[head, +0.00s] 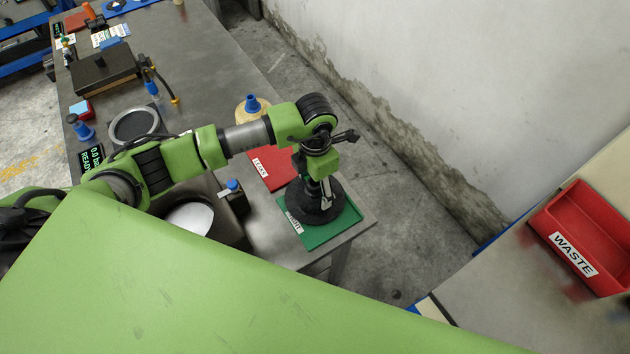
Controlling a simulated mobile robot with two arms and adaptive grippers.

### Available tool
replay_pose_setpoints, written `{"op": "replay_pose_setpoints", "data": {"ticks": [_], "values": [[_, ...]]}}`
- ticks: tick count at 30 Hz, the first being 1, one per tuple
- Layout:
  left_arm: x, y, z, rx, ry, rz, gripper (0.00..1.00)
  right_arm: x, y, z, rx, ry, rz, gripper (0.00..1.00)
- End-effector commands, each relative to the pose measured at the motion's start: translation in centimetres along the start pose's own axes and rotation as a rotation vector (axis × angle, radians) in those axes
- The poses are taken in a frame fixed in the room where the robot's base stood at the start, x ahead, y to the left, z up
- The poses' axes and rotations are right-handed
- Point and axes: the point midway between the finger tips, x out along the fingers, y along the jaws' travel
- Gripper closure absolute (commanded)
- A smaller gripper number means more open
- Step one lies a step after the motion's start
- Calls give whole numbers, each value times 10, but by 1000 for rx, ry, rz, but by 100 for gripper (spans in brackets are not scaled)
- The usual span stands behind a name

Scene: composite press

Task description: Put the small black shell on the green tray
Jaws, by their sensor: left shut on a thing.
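The small black shell (301,207) is a round, dark dome-like piece over the green tray (322,238) at the near right corner of the metal table. My left gripper (327,196) points down from above and is shut on the shell. The shell covers much of the tray; the tray's front and right parts and its white label show. I cannot tell whether the shell touches the tray or hangs just above it. My right gripper is not in view.
A red tray (262,165) lies just behind the green one. A small blue-capped fitting (233,186) stands to the left, beside a round opening with a pale disc (190,218). A metal ring (134,124) lies further left. A red WASTE bin (594,232) stands far right.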

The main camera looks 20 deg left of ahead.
Motion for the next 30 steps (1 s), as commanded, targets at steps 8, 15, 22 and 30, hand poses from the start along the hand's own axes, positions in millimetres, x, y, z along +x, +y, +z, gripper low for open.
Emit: {"op": "replay_pose_setpoints", "data": {"ticks": [8,15,22,30], "values": [[4,1,0,1,-2,2,64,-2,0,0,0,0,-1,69],[6,1,0,0,-1,1,19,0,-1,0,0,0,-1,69],[6,1,0,0,-1,1,19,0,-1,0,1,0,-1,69],[-14,1,2,3,-6,3,19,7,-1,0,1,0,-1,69]]}}
